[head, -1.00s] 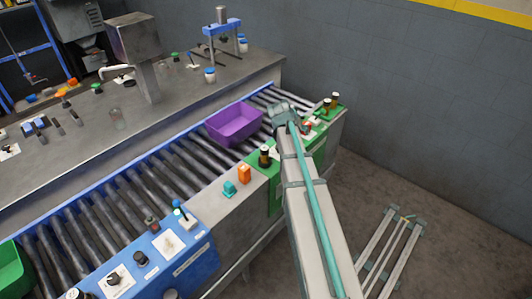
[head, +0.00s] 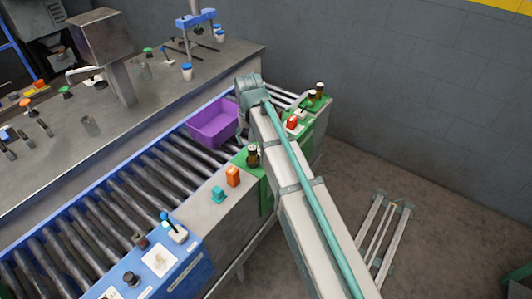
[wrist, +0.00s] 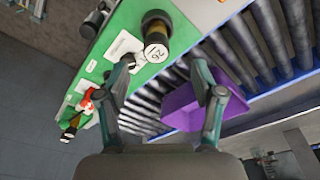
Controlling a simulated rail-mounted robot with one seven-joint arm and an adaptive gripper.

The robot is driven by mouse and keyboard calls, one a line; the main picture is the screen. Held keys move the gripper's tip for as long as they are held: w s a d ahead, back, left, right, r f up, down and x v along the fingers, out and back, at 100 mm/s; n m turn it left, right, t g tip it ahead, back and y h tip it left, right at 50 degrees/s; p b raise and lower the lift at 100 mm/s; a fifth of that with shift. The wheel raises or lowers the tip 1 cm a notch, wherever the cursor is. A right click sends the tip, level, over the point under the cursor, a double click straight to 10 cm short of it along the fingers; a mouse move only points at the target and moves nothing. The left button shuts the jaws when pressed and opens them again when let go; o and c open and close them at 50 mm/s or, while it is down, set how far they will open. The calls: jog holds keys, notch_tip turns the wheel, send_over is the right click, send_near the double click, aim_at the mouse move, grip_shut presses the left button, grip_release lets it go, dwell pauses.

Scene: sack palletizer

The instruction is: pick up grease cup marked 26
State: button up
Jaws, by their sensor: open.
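The grease cup (wrist: 156,32) is a dark cylinder with an amber band and a white round label whose number appears to read 26. It stands on the green panel at the top of the wrist view. In the head view what looks like the same cup (head: 252,156) stands at the near end of the green panel, left of my arm. My gripper (wrist: 173,78) is open and empty, its fingers spread below the cup in the wrist view and apart from it. In the head view my wrist (head: 250,88) hides the fingers.
A purple bin (head: 212,124) sits on the roller conveyor (head: 140,180) beside my wrist. Two more amber cups (head: 315,95) and a red part (head: 291,123) are farther along the panel. Orange (head: 233,176) and teal (head: 218,194) parts stand nearby.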

aim_at(252, 148)
jog(key=f, duration=0.3)
jog(key=f+p, duration=0.1)
jog(key=shift+w+a+f, duration=0.1)
jog(key=shift+w+f, duration=0.25)
jog(key=shift+w+f+p, duration=0.25)
jog(key=shift+f+p, duration=0.05)
jog(key=shift+f, duration=0.25)
jog(key=shift+w+d+f+p, duration=0.1)
jog(key=shift+w+f+p, duration=0.15)
jog(key=shift+f, duration=0.45)
jog(key=shift+w+d+f+p, duration=0.15)
jog(key=shift+f+p, duration=0.1)
jog(key=shift+f, duration=0.45)
jog(key=shift+w+a+f+p, duration=0.1)
jog(key=shift+w+f+p, duration=0.15)
jog(key=shift+f, duration=0.45)
grip_shut()
